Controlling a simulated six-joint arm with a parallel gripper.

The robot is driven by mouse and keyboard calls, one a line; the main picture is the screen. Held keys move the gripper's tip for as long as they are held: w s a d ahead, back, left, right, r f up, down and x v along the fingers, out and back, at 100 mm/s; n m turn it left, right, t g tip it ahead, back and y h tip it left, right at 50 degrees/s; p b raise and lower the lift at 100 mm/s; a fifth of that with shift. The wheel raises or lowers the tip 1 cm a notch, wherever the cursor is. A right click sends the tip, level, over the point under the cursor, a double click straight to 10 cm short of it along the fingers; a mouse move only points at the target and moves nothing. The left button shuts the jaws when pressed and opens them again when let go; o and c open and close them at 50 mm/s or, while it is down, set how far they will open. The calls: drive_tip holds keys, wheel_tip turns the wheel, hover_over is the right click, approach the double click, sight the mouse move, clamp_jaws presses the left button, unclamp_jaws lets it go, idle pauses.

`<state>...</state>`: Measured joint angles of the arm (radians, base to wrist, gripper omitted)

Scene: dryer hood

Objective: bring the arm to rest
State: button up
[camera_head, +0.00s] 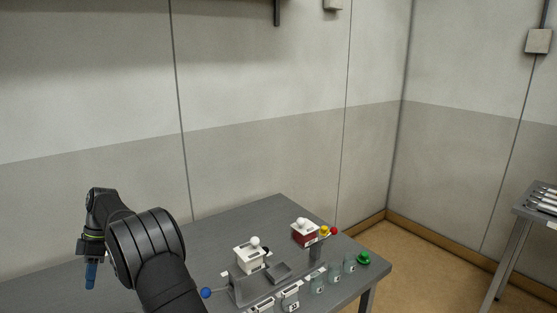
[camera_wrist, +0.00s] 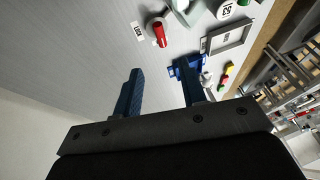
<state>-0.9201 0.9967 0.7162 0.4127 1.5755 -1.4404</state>
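My gripper (camera_head: 90,274) is at the left in the head view, with its blue fingers pointing down near the left part of the grey table (camera_head: 213,243). My dark arm bends across the lower left of the head view. Whether the fingertips touch the table cannot be told.
On the table to the right stand a white box (camera_head: 248,262) with a knob, a red-and-white box (camera_head: 303,236), several clear jars (camera_head: 333,273), a green knob (camera_head: 363,258) and a blue ball (camera_head: 206,293). A side table (camera_head: 540,212) stands far right.

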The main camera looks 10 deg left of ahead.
drive_tip(key=x, duration=1.3)
drive_tip(key=v, duration=1.7)
drive_tip(key=x, duration=1.7)
drive_tip(key=shift+f, duration=0.1)
drive_tip(key=shift+s+d+m+t+y, duration=0.15)
drive_tip(key=shift+m+y, duration=0.1)
drive_tip(key=shift+m, duration=0.35)
drive_tip(key=shift+w+d+m+t+y, duration=0.15)
drive_tip(key=shift+m+y, duration=0.1)
drive_tip(key=shift+m, duration=0.35)
drive_tip(key=m, duration=0.1)
drive_tip(key=m+t+y, duration=0.1)
drive_tip(key=m, duration=0.3)
drive_tip(key=shift+s+y, duration=0.3)
